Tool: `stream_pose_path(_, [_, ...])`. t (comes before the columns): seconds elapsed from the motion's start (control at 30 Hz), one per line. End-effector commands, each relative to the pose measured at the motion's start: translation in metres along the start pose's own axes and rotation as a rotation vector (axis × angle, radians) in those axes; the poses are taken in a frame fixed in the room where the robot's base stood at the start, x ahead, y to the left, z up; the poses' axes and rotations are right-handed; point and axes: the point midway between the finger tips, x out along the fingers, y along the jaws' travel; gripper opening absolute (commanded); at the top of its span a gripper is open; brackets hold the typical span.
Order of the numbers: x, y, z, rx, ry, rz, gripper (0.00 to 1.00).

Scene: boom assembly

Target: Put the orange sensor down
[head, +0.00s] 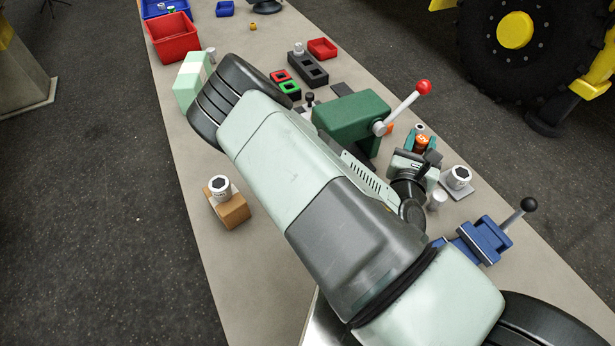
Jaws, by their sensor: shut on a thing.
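The orange sensor (422,142), a short upright cylinder with a pale mark and a dark top, shows right of the green press in the head view. My gripper (427,152) is at it, its dark fingers shut on the sensor's lower part. Teal surfaces (433,146) show close around the sensor. My wrist and fingers hide the sensor's underside, so I cannot tell whether it touches anything below.
The green press (352,122) with a red-knobbed lever stands left of the gripper. A white-and-black part (458,178) on a grey plate and a blue vise (484,240) stand to the right. A wooden block (232,210) holds another white part. My arm covers much of the bench.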

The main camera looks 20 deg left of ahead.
Motion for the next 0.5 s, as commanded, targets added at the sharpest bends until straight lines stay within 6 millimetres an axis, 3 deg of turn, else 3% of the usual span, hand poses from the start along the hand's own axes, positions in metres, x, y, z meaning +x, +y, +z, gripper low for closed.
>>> stream_pose_path(0.2, [0.000,-0.001,0.053,0.008,-0.005,-0.004,0.02])
stream_pose_path(0.5, [0.000,0.000,0.098,0.005,-0.005,-0.001,0.02])
